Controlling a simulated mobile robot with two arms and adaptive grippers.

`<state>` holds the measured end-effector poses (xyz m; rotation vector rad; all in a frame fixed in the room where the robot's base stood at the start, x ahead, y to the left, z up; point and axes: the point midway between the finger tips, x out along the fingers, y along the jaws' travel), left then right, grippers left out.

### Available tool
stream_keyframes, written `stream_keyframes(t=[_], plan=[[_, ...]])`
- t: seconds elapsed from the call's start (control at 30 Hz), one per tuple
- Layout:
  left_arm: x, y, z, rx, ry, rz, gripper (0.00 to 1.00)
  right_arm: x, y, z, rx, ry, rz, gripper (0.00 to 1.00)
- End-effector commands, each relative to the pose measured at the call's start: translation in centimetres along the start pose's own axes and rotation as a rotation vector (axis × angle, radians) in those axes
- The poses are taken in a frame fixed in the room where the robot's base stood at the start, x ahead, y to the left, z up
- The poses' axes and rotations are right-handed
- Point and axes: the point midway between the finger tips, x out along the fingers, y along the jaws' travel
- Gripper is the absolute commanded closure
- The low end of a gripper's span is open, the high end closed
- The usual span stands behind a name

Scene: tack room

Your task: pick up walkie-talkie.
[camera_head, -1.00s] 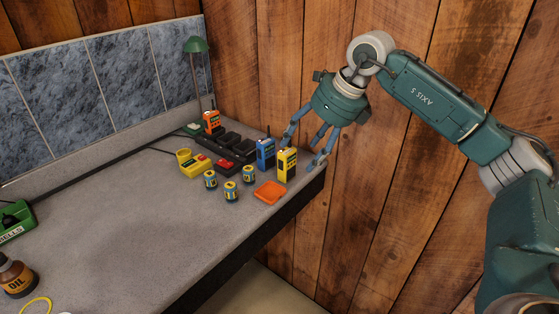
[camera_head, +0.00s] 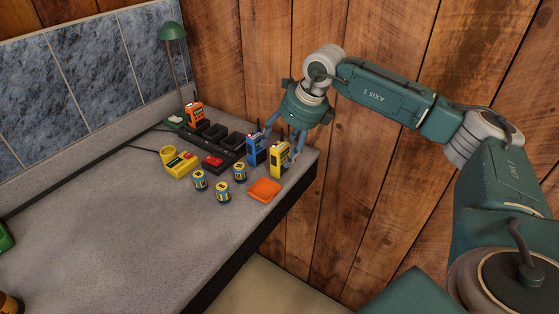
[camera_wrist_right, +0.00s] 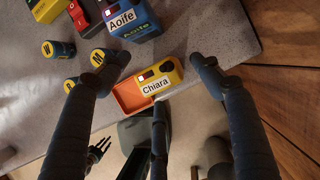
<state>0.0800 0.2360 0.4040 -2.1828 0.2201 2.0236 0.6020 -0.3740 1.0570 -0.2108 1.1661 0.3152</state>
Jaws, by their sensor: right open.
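A yellow walkie-talkie (camera_head: 279,158) stands upright near the right edge of the counter. In the right wrist view it (camera_wrist_right: 157,84) carries the label "Chiara". A blue walkie-talkie (camera_head: 256,148) stands just left of it; in the wrist view it (camera_wrist_right: 130,20) reads "Aoife". An orange walkie-talkie (camera_head: 195,115) stands at the far end of the black charger. My right gripper (camera_head: 284,136) is open, just above and behind the yellow and blue units. In the wrist view its spread fingers (camera_wrist_right: 155,72) lie either side of the yellow unit; contact is not visible.
A black multi-slot charger (camera_head: 222,138) stands behind the units. Several small batteries (camera_head: 224,192), an orange tray (camera_head: 264,190) and a yellow device (camera_head: 181,164) lie close by. A green lamp (camera_head: 173,32) and a wooden wall (camera_head: 400,190) bound the back.

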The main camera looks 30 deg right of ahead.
Motion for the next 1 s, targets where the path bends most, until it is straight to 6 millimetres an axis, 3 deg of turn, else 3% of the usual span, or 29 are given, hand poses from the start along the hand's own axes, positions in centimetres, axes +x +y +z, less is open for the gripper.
stream_keyframes(t=[0.03,0.17,0.43,0.77,1.0], plan=[[-0.7,-0.1,-1.2,0.0,0.017,-0.002,0.59,0.5,0.1,0.1,0.001,0.003,0.001,0.35],[-1.0,-0.3,-2.8,0.0,0.04,-0.004,0.59,1.9,0.0,0.1,0.001,0.002,0.001,0.35],[-0.9,-0.2,-1.7,0.0,0.023,-0.002,0.59,2.3,0.0,0.0,0.0,-0.001,0.0,0.35],[-0.9,-0.1,-0.5,0.0,0.007,0.0,0.59,2.3,0.0,0.0,0.0,0.0,0.0,1.0],[-0.9,-0.1,-0.7,0.0,0.01,-0.001,0.59,2.3,0.0,0.1,0.0,-0.002,0.0,1.0]])
